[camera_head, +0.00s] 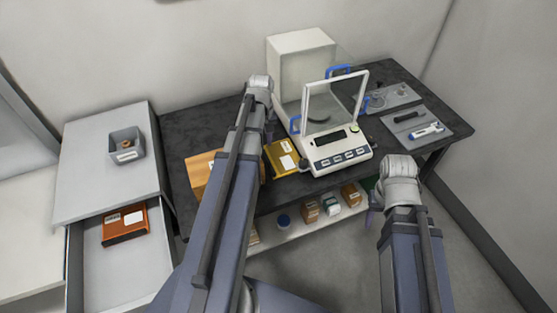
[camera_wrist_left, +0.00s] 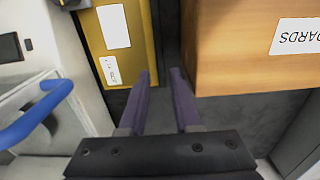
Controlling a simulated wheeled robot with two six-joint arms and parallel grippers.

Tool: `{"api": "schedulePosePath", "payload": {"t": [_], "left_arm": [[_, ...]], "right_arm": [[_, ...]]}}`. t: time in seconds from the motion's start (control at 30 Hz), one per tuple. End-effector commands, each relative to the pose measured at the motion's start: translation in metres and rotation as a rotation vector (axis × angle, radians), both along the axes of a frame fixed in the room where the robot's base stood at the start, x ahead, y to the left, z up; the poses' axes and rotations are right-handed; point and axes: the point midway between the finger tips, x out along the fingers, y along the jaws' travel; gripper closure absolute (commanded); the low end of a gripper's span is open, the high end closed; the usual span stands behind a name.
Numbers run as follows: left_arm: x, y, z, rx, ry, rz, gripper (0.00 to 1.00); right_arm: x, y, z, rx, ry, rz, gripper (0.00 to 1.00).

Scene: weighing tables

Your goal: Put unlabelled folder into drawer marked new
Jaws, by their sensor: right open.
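A yellow folder (camera_head: 281,158) lies on the dark table left of the balance. It also shows in the left wrist view (camera_wrist_left: 118,62), with a large blank white label and a smaller label with tiny print. An orange folder (camera_head: 125,224) with white labels lies in the open drawer (camera_head: 115,285) of the grey cabinet; no drawer marking is readable. My left gripper (camera_wrist_left: 162,75) is open and empty, its fingers over the gap between the yellow folder and a cardboard box. In the head view my arm hides its fingers. My right gripper (camera_head: 371,195) is open beside the table's front edge, mostly hidden by its wrist.
The balance (camera_head: 336,150) with blue-handled draft shield is close on the other side. A grey bin (camera_head: 126,143) sits on the cabinet. Small boxes (camera_head: 310,210) stand on the lower shelf.

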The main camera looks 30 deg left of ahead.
Motion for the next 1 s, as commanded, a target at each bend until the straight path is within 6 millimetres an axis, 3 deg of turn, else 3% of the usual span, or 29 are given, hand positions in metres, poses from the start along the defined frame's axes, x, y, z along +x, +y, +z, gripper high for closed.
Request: {"api": "schedulePosePath", "payload": {"t": [0.47, 0.77, 1.0], "left_arm": [[-0.001, -0.001, -0.050, 0.000, 0.000, 0.000, 0.69], [-0.001, -0.001, -0.051, 0.000, 0.000, 0.000, 0.69], [-0.001, -0.001, -0.051, 0.000, 0.000, 0.000, 0.94]], "right_arm": [[0.000, 0.000, -0.050, 0.000, 0.000, 0.000, 0.50], [0.000, 0.000, -0.051, 0.000, 0.000, 0.000, 0.50], [0.000, 0.000, -0.051, 0.000, 0.000, 0.000, 0.50]]}}
